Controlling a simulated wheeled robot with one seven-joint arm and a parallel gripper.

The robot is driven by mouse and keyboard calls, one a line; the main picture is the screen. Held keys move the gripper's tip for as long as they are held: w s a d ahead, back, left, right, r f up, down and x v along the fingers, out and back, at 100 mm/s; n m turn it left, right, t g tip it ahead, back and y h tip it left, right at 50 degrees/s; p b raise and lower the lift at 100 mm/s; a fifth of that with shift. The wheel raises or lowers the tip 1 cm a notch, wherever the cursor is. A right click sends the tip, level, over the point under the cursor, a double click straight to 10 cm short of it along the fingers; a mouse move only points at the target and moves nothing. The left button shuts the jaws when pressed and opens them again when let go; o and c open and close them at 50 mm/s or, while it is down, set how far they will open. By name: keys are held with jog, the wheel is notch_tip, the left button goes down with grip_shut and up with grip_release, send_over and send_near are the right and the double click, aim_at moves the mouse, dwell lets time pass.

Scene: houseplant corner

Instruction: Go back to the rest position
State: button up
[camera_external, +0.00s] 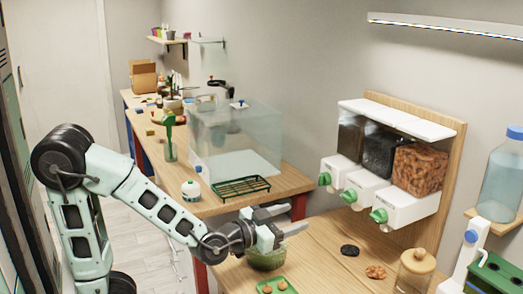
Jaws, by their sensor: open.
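My gripper (288,221) is open, with its two fingers apart and pointing right over the front wooden counter. Nothing shows between the fingers. My arm reaches in from the left, bent at a high elbow. A green bowl (266,261) stands on the counter just below my gripper and is partly covered by it; what it holds cannot be made out. I cannot tell whether the gripper touches the bowl.
A wall dispenser (390,208) with several green knobs hangs to the right. Below it are a black disc (350,250), a brown heap (375,272) and a lidded jar (415,270). A green tray (265,289) lies in front. A glass tank (235,140) and green rack (241,188) stand behind.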

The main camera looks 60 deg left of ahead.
dwell(0.6)
jog(key=shift+g+y, duration=0.6)
jog(key=shift+g, duration=0.2)
jog(key=a+f, duration=0.1)
jog(key=a, duration=0.2)
jog(key=a+f+b, duration=0.1)
jog(key=a, duration=0.2)
jog(key=w+a+f, duration=0.1)
jog(key=a+f, duration=0.1)
jog(key=a, duration=0.1)
jog(key=s+a+f+g+y+b, duration=0.1)
jog(key=s+a+f+g, duration=0.4)
jog(key=a, duration=0.5)
jog(key=s+a+f+g+y+b, duration=0.1)
jog(key=s+a+f+g+y, duration=0.1)
jog(key=s+a+f, duration=0.7)
jog(key=s+a+f+n+g+h+p, duration=0.1)
jog(key=s+a+n+g+p, duration=0.1)
jog(key=s+n+g, duration=0.15)
jog(key=s+d+f+n+g+h+p, duration=0.1)
jog(key=s+d+n+g+h, duration=0.15)
jog(key=s, duration=0.25)
jog(key=s+d+f+n+g+h, duration=0.1)
jog(key=s+d+f+n+g, duration=0.1)
jog(key=s+n+g, duration=0.15)
notch_tip(320, 180, up, 18)
jog(key=s+p, duration=0.1)
jog(key=p, duration=1.7)
jog(key=shift+d+m, duration=0.25)
jog(key=shift+m, duration=0.1)
